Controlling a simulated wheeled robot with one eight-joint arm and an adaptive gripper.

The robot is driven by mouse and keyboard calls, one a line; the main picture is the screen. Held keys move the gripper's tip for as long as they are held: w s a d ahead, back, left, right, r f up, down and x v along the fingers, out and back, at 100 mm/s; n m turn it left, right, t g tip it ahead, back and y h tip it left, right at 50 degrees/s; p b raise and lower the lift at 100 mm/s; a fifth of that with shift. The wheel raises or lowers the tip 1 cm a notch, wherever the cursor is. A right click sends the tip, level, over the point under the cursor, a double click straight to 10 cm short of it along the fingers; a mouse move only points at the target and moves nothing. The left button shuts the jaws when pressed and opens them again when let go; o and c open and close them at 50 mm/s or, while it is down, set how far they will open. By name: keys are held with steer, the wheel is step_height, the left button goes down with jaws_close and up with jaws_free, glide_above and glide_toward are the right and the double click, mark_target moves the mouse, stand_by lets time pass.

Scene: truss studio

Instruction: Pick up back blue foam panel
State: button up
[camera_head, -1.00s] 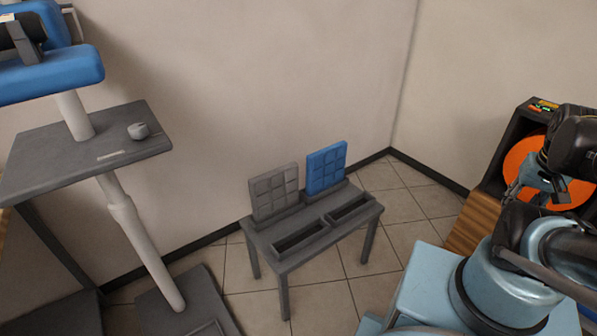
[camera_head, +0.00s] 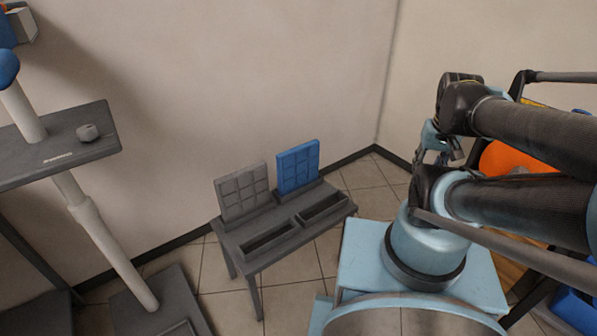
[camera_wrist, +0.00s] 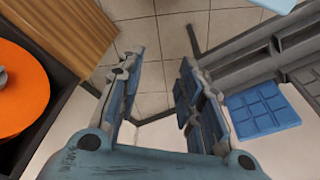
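The blue foam panel (camera_head: 298,167) stands upright in a slot at the back right of a small grey table (camera_head: 290,231). A grey panel (camera_head: 242,192) of the same grid shape stands beside it on the left. In the wrist view the blue panel (camera_wrist: 262,110) lies to the right of my gripper, apart from it. My gripper (camera_wrist: 160,60) is open, with nothing between its fingers. In the head view my gripper (camera_head: 436,148) hangs to the right of the table, well clear of the panel, and its fingers are small there.
An orange disc in a dark housing (camera_wrist: 22,88) and a wooden block (camera_wrist: 70,35) are left of my gripper in the wrist view. A grey stand (camera_head: 62,150) with a small knob is at the left. Walls close behind the table; tiled floor is free before it.

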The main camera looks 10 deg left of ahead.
steer(key=o, duration=0.4)
steer(key=shift+s+r, duration=0.2)
steer(key=shift+s, duration=0.1)
steer(key=w+a+r+n, duration=0.6)
steer(key=w+a+n, duration=0.1)
steer(key=w+n, duration=0.15)
steer(key=n+g, duration=0.2)
steer(key=n, duration=1.7)
glide_above(299, 157)
steer(key=w, duration=0.2)
step_height(299, 157, down, 8)
steer(key=r, duration=0.1)
steer(key=f, duration=1.7)
steer(key=shift+w+a+f, duration=0.15)
steer(key=shift+a+f, duration=0.2)
